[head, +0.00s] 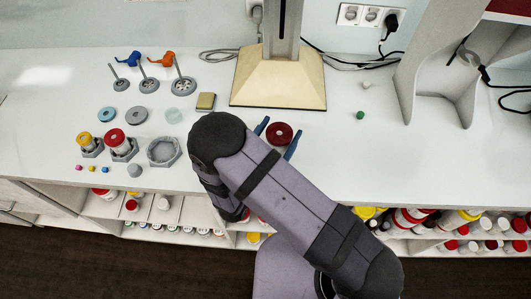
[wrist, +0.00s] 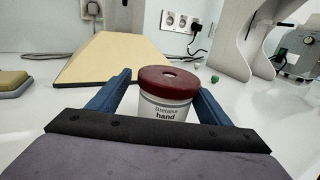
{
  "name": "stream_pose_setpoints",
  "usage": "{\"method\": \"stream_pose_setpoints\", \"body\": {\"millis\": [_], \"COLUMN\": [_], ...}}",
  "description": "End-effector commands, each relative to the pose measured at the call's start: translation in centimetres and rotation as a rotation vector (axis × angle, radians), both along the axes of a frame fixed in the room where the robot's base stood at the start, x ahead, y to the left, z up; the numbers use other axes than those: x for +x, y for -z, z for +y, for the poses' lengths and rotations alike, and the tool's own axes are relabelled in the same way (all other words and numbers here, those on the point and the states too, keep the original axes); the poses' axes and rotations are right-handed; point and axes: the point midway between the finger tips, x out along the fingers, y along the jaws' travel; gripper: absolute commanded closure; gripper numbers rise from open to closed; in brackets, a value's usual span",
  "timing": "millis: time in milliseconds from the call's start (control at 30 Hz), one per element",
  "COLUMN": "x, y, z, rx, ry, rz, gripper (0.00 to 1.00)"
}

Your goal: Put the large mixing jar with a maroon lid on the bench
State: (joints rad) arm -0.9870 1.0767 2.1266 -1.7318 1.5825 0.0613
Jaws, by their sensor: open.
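The large mixing jar with a maroon lid (wrist: 168,108) stands upright on the white bench (head: 335,165). It has a white body with a printed label, and its lid has a small light centre. In the head view the jar's maroon lid (head: 280,134) shows between the two blue fingers of my gripper (head: 277,140). In the wrist view my gripper (wrist: 160,100) is open, with one finger on each side of the jar. A gap shows at the left finger; the right finger is close to the jar, and I cannot tell whether it touches. The jar's lower part is hidden by the gripper.
A beige stand base (head: 278,90) is just behind the jar. Grey holders with a red-lidded jar (head: 116,138) and a yellow-lidded jar (head: 85,140) stand at left, near an empty hexagonal holder (head: 163,152). A small green piece (head: 360,115) lies at right. Bench space right of the jar is clear.

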Motion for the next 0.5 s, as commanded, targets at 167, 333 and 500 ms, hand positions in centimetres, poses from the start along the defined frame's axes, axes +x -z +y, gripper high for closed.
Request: {"method": "stream_pose_setpoints", "body": {"millis": [167, 333, 500], "x": [-2.7, -5.4, -7.5], "y": [0.3, 0.3, 0.2], "z": [1.4, 2.6, 3.5], "rx": [0.001, 0.001, 0.002], "ry": [-0.007, -0.008, -0.005], "rz": [0.0, 0.0, -0.001], "gripper": [0.28, 0.28, 0.28]}}
